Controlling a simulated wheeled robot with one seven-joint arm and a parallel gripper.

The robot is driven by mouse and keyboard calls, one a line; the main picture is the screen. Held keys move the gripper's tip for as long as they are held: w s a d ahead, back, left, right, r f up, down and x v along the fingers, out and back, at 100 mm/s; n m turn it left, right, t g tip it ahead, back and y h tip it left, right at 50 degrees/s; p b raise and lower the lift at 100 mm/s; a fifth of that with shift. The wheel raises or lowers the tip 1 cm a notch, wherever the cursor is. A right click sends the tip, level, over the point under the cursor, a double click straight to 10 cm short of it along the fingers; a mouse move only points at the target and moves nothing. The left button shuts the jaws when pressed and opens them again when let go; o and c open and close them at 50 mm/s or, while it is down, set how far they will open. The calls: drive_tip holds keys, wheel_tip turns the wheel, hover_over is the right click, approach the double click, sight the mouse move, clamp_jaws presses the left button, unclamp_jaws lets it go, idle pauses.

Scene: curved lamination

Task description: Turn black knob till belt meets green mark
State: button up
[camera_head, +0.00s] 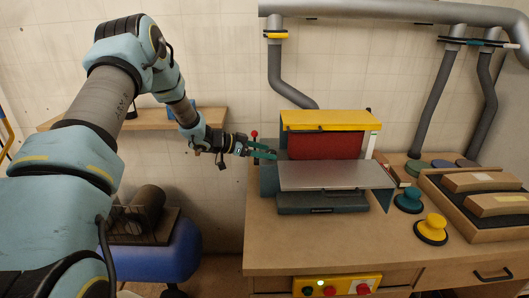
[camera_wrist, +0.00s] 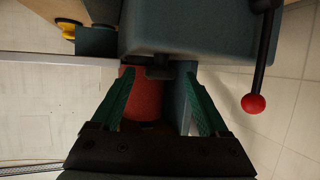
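The sanding machine (camera_head: 325,121) stands on the workbench, with a yellow hood, a dark red belt face (camera_head: 325,146) and a grey table plate. In the wrist view a small black knob (camera_wrist: 159,72) sits at the edge of the machine's dark teal housing. A red surface (camera_wrist: 142,98), perhaps the belt, shows behind it. My gripper (camera_head: 265,152) is at the machine's left side. In the wrist view its green fingers (camera_wrist: 160,80) are spread, one on each side of the knob, with visible gaps. I cannot clearly make out the green mark; the knob is hidden in the head view.
A red-balled lever (camera_wrist: 254,102) sticks out beside the housing, close to my right finger in the wrist view. Teal (camera_head: 408,201) and yellow (camera_head: 432,229) handled discs and a wooden tray (camera_head: 465,227) stand right of the machine. A button panel (camera_head: 336,287) is on the bench front.

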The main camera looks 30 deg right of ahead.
drive_tip(key=b+v, duration=0.3)
drive_tip(key=v, duration=0.8)
